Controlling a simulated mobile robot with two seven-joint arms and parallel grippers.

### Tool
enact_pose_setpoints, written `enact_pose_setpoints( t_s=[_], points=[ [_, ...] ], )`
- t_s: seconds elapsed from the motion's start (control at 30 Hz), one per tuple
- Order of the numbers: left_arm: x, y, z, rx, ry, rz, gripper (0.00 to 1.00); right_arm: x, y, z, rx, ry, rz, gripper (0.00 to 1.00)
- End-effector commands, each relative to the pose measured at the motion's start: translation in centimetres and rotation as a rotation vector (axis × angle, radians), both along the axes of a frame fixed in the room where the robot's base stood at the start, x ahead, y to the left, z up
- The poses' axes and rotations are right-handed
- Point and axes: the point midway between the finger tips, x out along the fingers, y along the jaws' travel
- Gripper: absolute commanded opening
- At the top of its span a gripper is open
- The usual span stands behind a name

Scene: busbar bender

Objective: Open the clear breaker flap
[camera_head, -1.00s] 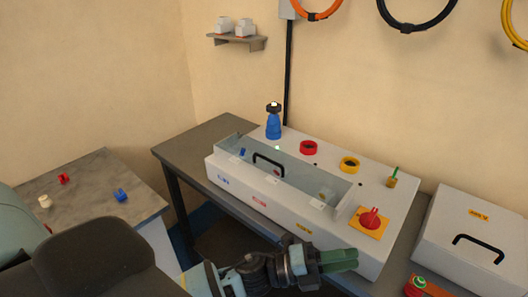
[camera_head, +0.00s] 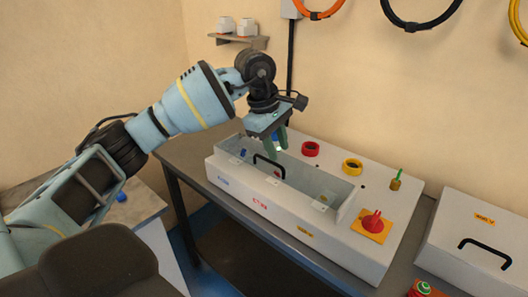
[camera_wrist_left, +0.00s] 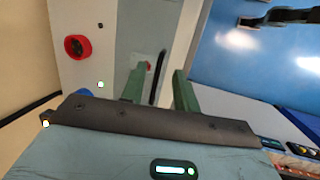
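The clear breaker flap (camera_head: 318,183) lies over the long recess of the white box and looks closed. Its black handle (camera_head: 268,163) arches up near the left end. My left gripper (camera_head: 279,140) is open and points down over the back left of the box, close behind the handle. In the left wrist view my two green fingers (camera_wrist_left: 160,88) are apart. The handle (camera_wrist_left: 159,78) shows as a dark bar between them, beyond the tips; I cannot tell whether they touch. The clear flap (camera_wrist_left: 142,38) lies beyond. My right gripper is not in view.
A red ring (camera_head: 310,149), a yellow ring (camera_head: 352,167), a brass part with a green top (camera_head: 396,180) and a red knob (camera_head: 373,221) stand on the box. Another white box (camera_head: 470,245) with a black handle is at right. The wall is behind.

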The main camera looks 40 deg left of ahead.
Motion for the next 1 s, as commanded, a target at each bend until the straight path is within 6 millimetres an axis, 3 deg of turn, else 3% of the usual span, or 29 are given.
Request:
enact_pose_setpoints(
  t_s=[0.03, 0.17, 0.43, 1.0],
  points=[
    [0.1, 1.7, 1.2, 0.054, -0.005, 0.015, 0.31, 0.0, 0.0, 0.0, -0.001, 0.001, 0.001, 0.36],
    [-0.2, 4.4, 2.8, 0.141, 0.001, 0.036, 0.31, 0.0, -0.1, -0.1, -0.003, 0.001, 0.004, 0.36],
    [-0.3, 5.0, 2.9, 0.163, 0.005, 0.041, 0.31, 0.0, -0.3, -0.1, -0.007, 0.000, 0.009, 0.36],
    [1.0, 4.8, -3.9, 0.161, 0.004, 0.042, 0.31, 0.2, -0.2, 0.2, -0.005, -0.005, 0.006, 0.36]
  ],
)
